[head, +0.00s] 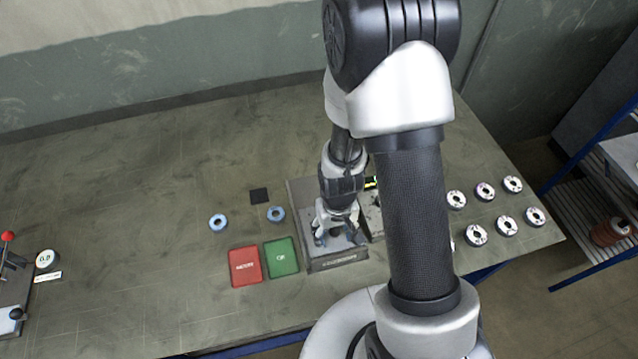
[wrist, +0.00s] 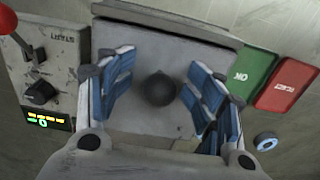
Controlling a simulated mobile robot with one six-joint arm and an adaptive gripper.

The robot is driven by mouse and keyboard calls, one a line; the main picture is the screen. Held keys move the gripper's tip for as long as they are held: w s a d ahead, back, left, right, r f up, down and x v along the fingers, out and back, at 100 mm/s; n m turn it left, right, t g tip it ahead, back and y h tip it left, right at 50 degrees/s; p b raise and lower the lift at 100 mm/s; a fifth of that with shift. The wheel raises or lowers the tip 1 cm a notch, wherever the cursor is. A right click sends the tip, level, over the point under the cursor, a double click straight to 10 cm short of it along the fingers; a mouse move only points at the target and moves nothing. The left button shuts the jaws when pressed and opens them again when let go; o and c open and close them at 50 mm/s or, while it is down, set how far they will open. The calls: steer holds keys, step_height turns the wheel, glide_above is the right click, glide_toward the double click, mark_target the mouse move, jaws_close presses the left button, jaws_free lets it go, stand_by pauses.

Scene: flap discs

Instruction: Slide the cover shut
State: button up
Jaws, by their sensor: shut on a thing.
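The cover is a flat grey plate (wrist: 150,45) with a round black knob (wrist: 160,90). It lies on a grey metal box (head: 338,262), which stands near the middle of the table. My gripper (head: 336,236) points down over the box. In the wrist view my gripper (wrist: 158,92) has its blue-padded fingers on either side of the knob and is shut on it. My fingers and wrist hide part of the cover in the head view, so how far the box is covered cannot be told.
A green tray (head: 281,257) and a red tray (head: 245,266) lie left of the box. A control panel (wrist: 45,75) with a black dial adjoins it. Blue-rimmed discs (head: 218,222) lie behind the trays; several discs (head: 485,191) stand at right. The table's left middle is clear.

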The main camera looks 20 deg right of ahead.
step_height(320, 180, up, 8)
steer(key=p, duration=0.6)
steer(key=shift+w+r, duration=0.1)
steer(key=shift+c, duration=0.3)
